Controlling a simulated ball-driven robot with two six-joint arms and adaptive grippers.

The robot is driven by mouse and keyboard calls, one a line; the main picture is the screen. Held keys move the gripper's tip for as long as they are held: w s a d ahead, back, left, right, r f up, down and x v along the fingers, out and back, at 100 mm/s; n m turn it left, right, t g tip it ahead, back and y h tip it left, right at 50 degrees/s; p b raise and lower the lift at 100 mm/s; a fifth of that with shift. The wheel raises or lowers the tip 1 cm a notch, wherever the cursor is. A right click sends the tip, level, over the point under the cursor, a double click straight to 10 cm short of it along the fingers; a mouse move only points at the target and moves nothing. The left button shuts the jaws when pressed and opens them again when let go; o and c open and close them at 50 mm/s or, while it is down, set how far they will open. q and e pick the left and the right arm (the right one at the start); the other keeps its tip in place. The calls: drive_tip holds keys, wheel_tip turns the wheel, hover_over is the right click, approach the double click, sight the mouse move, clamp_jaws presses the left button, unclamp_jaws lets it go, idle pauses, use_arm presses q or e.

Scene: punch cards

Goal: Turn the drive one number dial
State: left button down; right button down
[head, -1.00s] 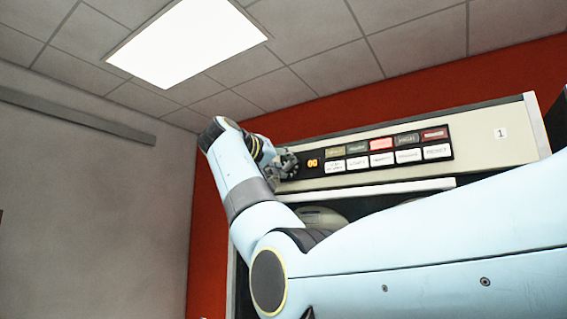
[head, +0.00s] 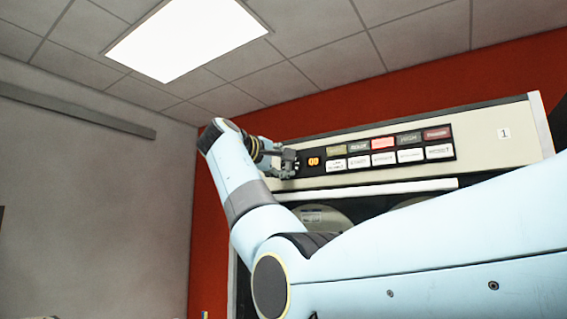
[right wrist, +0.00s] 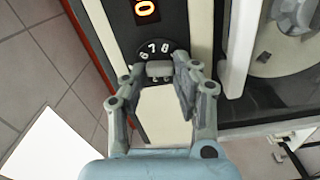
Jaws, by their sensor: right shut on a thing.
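My right gripper (right wrist: 160,72) is shut on the dial's grey knob, with a finger on either side. In the head view my right gripper (head: 287,162) is at the left end of the drive's control panel (head: 310,178) and hides the dial. An orange lit display (head: 313,161) beside it seems to read 00. It also shows in part in the right wrist view (right wrist: 146,9). My left gripper is not in view.
Coloured and white buttons (head: 383,151) fill the panel to the right of the display. A label with 1 (head: 504,133) is at the drive's right end. A tape reel (right wrist: 293,15) sits below the panel.

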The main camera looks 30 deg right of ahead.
drive_tip(key=shift+n, duration=0.8)
drive_tip(key=c, duration=1)
unclamp_jaws()
drive_tip(key=shift+w, duration=0.15)
drive_tip(key=shift+a, duration=0.1)
drive_tip(key=v, duration=1.2)
drive_tip(key=shift+f, duration=0.1)
